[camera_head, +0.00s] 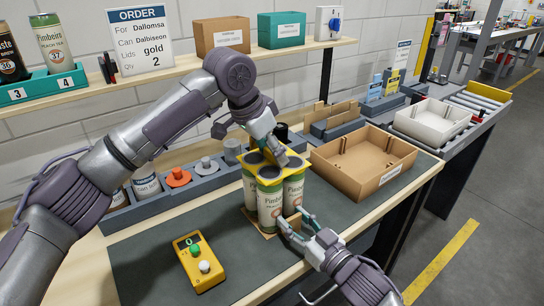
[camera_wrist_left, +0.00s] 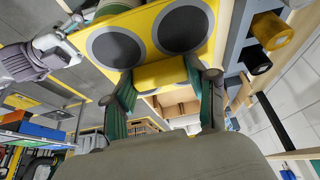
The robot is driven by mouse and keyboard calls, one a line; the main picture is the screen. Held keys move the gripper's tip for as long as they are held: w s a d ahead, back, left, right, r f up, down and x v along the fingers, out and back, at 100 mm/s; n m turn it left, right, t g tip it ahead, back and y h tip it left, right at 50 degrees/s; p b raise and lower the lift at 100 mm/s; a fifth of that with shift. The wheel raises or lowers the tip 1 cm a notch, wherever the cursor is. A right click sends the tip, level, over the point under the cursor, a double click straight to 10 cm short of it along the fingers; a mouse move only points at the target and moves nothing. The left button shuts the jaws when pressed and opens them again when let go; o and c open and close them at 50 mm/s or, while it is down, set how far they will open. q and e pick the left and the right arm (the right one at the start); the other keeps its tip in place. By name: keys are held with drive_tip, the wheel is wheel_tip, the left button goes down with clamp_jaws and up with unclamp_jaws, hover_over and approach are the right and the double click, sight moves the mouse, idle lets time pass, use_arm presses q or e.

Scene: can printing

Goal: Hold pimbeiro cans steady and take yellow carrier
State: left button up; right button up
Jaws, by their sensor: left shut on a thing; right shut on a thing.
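Several green-and-white pimbeiro cans (camera_head: 270,205) stand upright in a cluster on a small brown base on the dark mat. The yellow carrier (camera_head: 293,162) sits over their tops, with dark round lids showing in it. My left gripper (camera_head: 264,146) reaches down from above and is shut on the carrier's middle part. The left wrist view shows its green fingers on either side of a yellow block of the carrier (camera_wrist_left: 161,74). My right gripper (camera_head: 291,222) is low at the cans' front right, shut on a can; its exact contact is partly hidden.
A yellow button box (camera_head: 200,262) lies front left on the mat. An empty brown tray (camera_head: 363,160) stands to the right, with a white tray (camera_head: 432,120) beyond. A grey rack (camera_head: 205,182) with stampers runs behind. A shelf (camera_head: 150,80) hangs above.

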use_arm(q)
wheel_tip(320, 180, up, 9)
drive_tip(key=shift+r, duration=0.15)
use_arm(e)
drive_tip(key=o, duration=1.2)
drive_tip(key=shift+o, duration=0.2)
